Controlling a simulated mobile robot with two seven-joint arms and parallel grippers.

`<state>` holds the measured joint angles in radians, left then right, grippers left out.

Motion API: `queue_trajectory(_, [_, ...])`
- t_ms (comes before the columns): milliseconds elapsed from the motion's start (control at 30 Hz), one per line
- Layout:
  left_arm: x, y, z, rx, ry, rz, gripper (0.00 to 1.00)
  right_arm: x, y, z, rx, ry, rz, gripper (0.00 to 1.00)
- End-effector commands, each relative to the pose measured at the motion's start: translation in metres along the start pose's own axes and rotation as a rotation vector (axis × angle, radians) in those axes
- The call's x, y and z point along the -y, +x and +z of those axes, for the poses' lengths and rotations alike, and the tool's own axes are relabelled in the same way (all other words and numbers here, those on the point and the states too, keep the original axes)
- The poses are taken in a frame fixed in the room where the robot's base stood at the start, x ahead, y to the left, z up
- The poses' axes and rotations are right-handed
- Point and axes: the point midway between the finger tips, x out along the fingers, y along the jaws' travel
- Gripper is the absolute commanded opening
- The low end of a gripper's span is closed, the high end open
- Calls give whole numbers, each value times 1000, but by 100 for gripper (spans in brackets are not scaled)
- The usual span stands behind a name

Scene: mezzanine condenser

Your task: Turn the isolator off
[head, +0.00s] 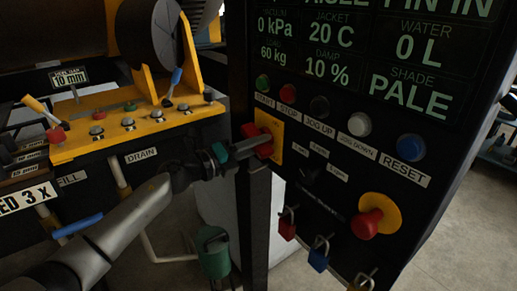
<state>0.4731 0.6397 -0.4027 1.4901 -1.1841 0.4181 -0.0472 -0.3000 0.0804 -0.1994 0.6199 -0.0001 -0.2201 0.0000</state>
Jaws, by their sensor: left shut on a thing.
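The isolator is a red rotary handle (262,146) on a yellow plate (275,126), at the left edge of the dark control panel in the head view. My left gripper (256,147) reaches in from the lower left and is shut on the red handle. The fingers cover part of the handle, so its exact angle is hard to tell. My right gripper is not in view.
Below are a red mushroom button (367,223) and padlocks (287,224). A yellow valve bench (130,125) stands left.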

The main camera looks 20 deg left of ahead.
Motion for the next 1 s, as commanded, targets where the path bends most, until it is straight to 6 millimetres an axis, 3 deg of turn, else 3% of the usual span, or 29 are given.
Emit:
queue_trajectory(433, [-5,0,0,-1,296,1,0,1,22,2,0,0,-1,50])
queue_trajectory(1000, [-5,0,1,-1,373,2,0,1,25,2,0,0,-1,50])
